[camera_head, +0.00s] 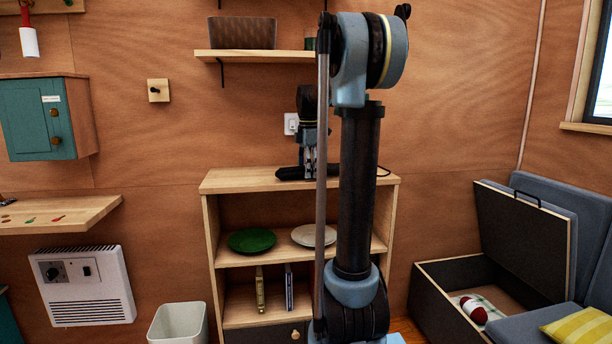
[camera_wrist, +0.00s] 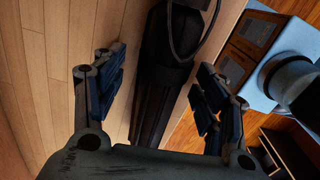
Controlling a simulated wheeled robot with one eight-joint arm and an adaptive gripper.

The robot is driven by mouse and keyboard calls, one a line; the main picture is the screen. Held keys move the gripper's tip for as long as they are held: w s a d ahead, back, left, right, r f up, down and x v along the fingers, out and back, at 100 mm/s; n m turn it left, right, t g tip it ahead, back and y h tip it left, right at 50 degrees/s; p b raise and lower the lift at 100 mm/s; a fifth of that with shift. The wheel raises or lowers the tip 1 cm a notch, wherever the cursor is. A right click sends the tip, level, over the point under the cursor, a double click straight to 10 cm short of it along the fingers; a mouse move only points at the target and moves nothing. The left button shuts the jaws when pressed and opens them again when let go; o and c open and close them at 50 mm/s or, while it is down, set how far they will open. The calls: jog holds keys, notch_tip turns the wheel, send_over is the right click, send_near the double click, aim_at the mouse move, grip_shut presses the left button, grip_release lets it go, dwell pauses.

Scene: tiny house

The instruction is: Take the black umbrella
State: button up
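The black umbrella (camera_head: 289,173) is folded and lies lengthwise on top of the wooden shelf unit (camera_head: 245,180). In the head view my arm hides its middle. Its right end shows a thin strap. In the wrist view the umbrella (camera_wrist: 163,85) runs between my two fingers, with a strap loop at its upper end. My gripper (camera_head: 308,165) points down over the umbrella. It is open, with a finger (camera_wrist: 160,78) on each side and gaps visible beside the umbrella. I cannot tell whether the fingertips touch the shelf top.
A wall shelf (camera_head: 270,56) with a basket hangs above. Lower in the unit are a green plate (camera_head: 252,240), a pale plate (camera_head: 312,236) and books. A white bin (camera_head: 178,325) stands left. An open storage bench (camera_head: 450,300) stands right.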

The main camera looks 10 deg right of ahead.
jog(key=c, duration=1.3)
jog(key=shift+o, duration=0.2)
